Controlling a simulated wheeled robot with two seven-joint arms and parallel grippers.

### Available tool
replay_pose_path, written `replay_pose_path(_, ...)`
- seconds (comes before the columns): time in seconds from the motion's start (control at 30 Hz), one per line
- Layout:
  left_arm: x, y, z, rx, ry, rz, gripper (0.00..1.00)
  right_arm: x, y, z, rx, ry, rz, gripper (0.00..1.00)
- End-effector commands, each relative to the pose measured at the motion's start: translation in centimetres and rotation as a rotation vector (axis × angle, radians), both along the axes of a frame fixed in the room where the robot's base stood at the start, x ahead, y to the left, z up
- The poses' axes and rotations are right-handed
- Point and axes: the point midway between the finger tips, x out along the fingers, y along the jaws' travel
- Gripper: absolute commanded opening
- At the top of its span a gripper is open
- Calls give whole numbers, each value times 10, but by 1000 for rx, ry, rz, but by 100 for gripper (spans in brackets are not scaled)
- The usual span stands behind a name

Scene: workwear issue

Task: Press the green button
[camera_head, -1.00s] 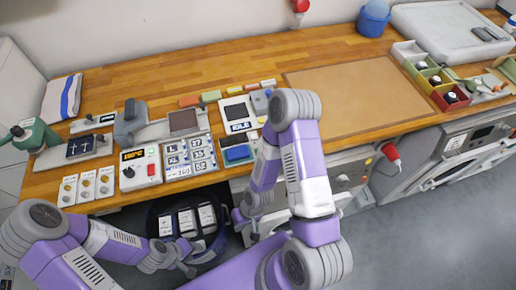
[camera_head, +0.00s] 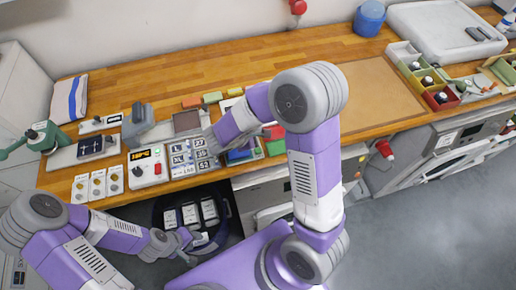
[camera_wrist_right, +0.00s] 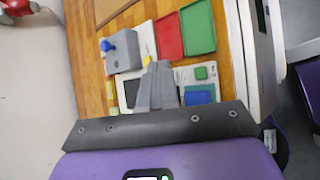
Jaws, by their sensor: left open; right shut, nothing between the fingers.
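In the right wrist view, a small green button (camera_wrist_right: 201,73) sits on a pale panel beside a larger blue pad (camera_wrist_right: 199,95). In the head view the right gripper (camera_head: 213,142) is over the counter, beside the blue pad (camera_head: 240,155). The green button cannot be made out there, with my right arm in front of that area. My left gripper (camera_head: 187,243) is open and empty, low in front of the counter.
A red tray (camera_wrist_right: 168,37) and a green tray (camera_wrist_right: 197,27) lie beyond the panel. A grey box with a blue knob (camera_wrist_right: 122,50) stands left of the fingers. A control box with a red button (camera_head: 148,167) stands on the counter. A brown mat (camera_head: 380,95) is clear.

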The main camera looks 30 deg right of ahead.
Motion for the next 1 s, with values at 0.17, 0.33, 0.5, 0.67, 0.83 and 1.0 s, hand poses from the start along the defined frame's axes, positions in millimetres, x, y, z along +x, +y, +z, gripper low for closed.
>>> replay_pose_path(0.17,0,0,0,0,0,0,43,0,0,-1,1,1,-1,0)
replay_pose_path(0.33,0,0,-2,0,0,0,43,-1,0,-3,2,4,-1,0)
replay_pose_path(0.5,0,0,-9,0,0,0,43,-1,0,-13,2,5,-1,0)
replay_pose_path(0.67,0,0,-22,0,0,0,43,-1,0,-31,3,5,-2,0)
replay_pose_path(0.83,0,0,-39,0,0,0,43,-1,0,-57,2,6,0,0)
replay_pose_path(1.0,0,0,-59,0,0,0,43,-1,0,-79,3,3,-2,0)
